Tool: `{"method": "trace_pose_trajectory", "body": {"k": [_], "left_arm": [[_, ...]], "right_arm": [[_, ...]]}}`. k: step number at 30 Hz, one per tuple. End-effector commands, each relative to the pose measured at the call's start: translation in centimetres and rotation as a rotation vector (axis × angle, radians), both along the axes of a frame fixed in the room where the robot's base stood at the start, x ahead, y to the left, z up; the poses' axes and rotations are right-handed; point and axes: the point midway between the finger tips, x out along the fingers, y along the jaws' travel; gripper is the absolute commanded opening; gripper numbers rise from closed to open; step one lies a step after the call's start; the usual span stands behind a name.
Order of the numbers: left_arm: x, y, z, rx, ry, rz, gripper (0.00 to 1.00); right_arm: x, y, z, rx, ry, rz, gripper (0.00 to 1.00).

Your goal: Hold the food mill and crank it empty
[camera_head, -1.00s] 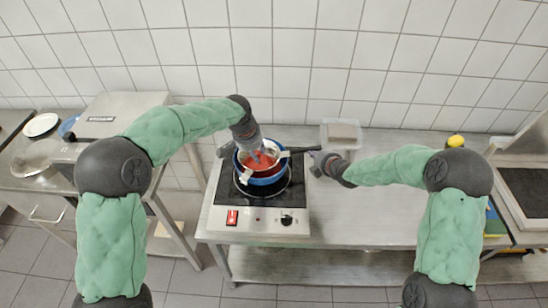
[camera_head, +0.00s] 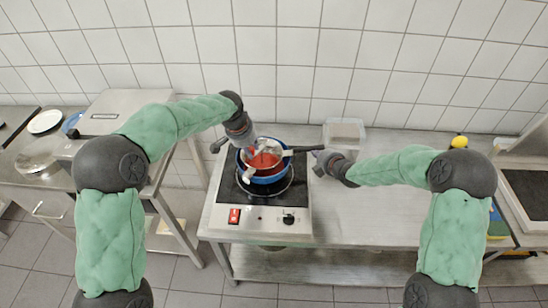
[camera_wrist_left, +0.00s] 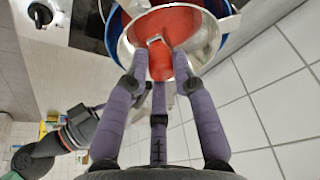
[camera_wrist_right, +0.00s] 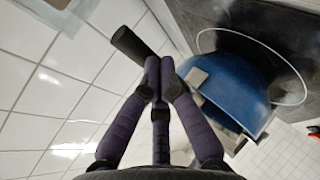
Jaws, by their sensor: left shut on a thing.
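The steel food mill (camera_head: 249,166) sits in a blue pot (camera_head: 266,181), with red food (camera_head: 266,160) inside it. The mill and the red food (camera_wrist_left: 165,25) also show in the left wrist view. My right gripper (camera_head: 318,163) is at the dark handle (camera_head: 303,149) on the mill's right side. In the right wrist view its fingers close around this handle (camera_wrist_right: 133,45), whose end sticks out beyond them.
The pot stands on a hob (camera_head: 223,190) with a red switch (camera_head: 234,216) and a black knob (camera_head: 289,218). A clear container (camera_head: 344,134) is behind my right gripper. A yellow fruit (camera_head: 460,142) lies farther right. The counter (camera_head: 375,215) in front is clear.

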Motion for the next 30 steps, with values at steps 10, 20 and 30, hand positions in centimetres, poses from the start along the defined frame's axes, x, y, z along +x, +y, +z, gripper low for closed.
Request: {"method": "trace_pose_trajectory", "body": {"k": [10, 20, 30], "left_arm": [[0.7, 0.7, -0.2, 0.001, 0.004, 0.002, 0.00], [2.2, 2.1, -0.1, 0.001, 0.002, 0.001, 0.00], [2.2, 2.0, -0.1, 0.001, 0.002, 0.000, 0.53]], "right_arm": [[0.0, 0.0, 0.0, 0.000, 0.000, 0.000, 0.00], [0.0, 0.0, 0.0, 0.000, 0.000, 0.000, 0.00], [0.0, 0.0, 0.0, 0.000, 0.000, 0.000, 0.00]]}}
